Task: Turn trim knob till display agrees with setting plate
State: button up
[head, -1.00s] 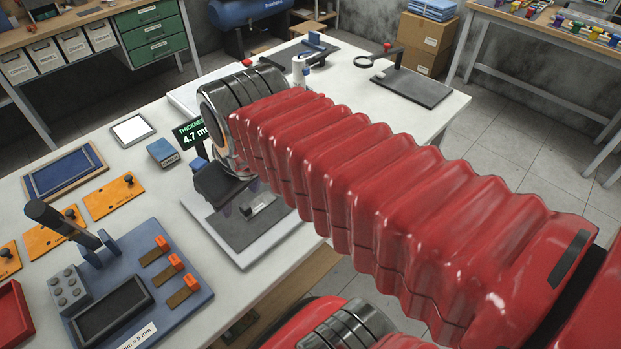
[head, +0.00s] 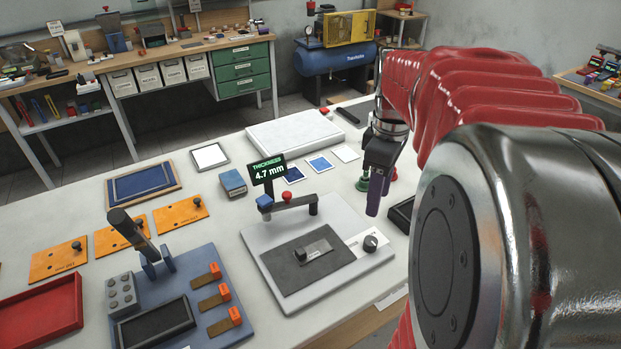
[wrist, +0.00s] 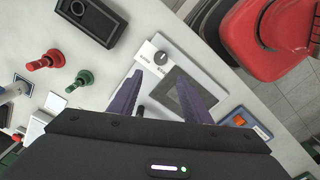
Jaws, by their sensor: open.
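The display (head: 268,172) reads "THICKNESS 4.7 mm" in the head view. It stands behind a pale gauge base (head: 272,292). The dark trim knob (head: 370,243) with a light mark is at the base's right corner; the wrist view shows it too (wrist: 160,58). A small grey plate (head: 317,251) lies on the base's dark pad; its label is too small to read, and I cannot tell if it is the setting plate. My gripper (head: 373,212) points down behind and above the knob, apart from it. In the wrist view its fingers (wrist: 160,93) are open and empty.
Red and green stamp-like pieces (wrist: 84,76) and a dark open box (wrist: 100,22) are near my gripper. A blue fixture (head: 165,280) and orange plates (head: 120,237) lie left.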

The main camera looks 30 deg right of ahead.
aim_at(370, 240)
notch_tip(370, 240, down, 14)
jog(key=shift+r, duration=0.1)
dwell(0.9)
jog(key=shift+c, duration=0.4)
jog(key=c, duration=1)
jog(key=shift+o, duration=0.2)
jog(key=shift+m, duration=0.5)
